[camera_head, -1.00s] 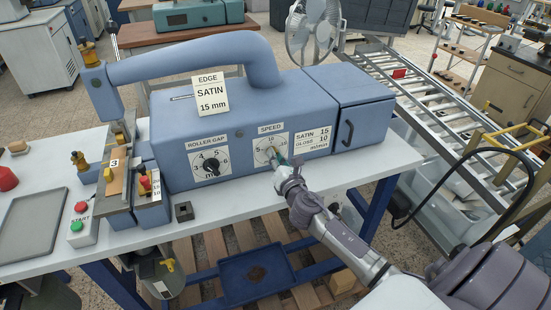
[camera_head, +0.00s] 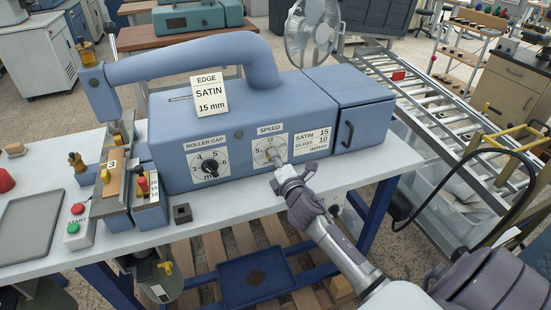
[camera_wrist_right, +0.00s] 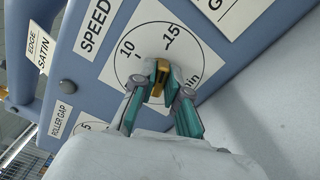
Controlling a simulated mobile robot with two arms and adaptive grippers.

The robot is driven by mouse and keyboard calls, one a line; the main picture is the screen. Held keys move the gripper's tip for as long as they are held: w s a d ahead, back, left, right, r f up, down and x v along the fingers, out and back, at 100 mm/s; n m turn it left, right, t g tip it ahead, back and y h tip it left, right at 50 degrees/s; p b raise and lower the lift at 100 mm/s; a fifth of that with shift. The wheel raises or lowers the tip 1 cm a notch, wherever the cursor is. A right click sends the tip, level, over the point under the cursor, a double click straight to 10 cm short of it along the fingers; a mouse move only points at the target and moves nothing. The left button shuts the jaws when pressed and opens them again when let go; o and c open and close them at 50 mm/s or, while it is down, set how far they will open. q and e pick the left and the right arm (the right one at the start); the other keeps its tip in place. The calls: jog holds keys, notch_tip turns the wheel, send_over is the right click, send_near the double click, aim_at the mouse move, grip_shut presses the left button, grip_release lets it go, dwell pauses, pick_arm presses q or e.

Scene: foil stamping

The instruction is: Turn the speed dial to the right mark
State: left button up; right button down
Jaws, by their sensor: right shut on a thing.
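The blue stamping machine (camera_head: 235,115) stands on the white table. Its front has a white SPEED dial plate (camera_head: 260,151) with the marks 5, 10 and 15. The plate also shows in the right wrist view (camera_wrist_right: 122,72), where 10 and 15 are readable. My right gripper (camera_head: 277,157) is at the speed dial. In the wrist view its teal fingers (camera_wrist_right: 161,90) are shut on the small yellow-and-dark dial knob (camera_wrist_right: 161,72). The knob's upper end points roughly toward the 15 mark; its exact setting is hard to tell. My left gripper is not in view.
Left of it is the ROLLER GAP dial (camera_head: 210,166) with a black knob. A sign (camera_head: 209,94) reads EDGE SATIN 15 mm; a label (camera_head: 312,139) reads SATIN 15, GLOSS 10. A START button box (camera_head: 77,226) and grey tray (camera_head: 30,226) are at left.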

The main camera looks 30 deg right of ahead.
jog(key=shift+r, duration=0.15)
dwell(0.3)
jog(key=c, duration=1.2)
grip_release()
jog(key=shift+c, duration=0.2)
jog(key=shift+o, duration=0.3)
jog(key=shift+w, duration=0.1)
jog(key=v, duration=1.2)
jog(key=shift+d, duration=0.1)
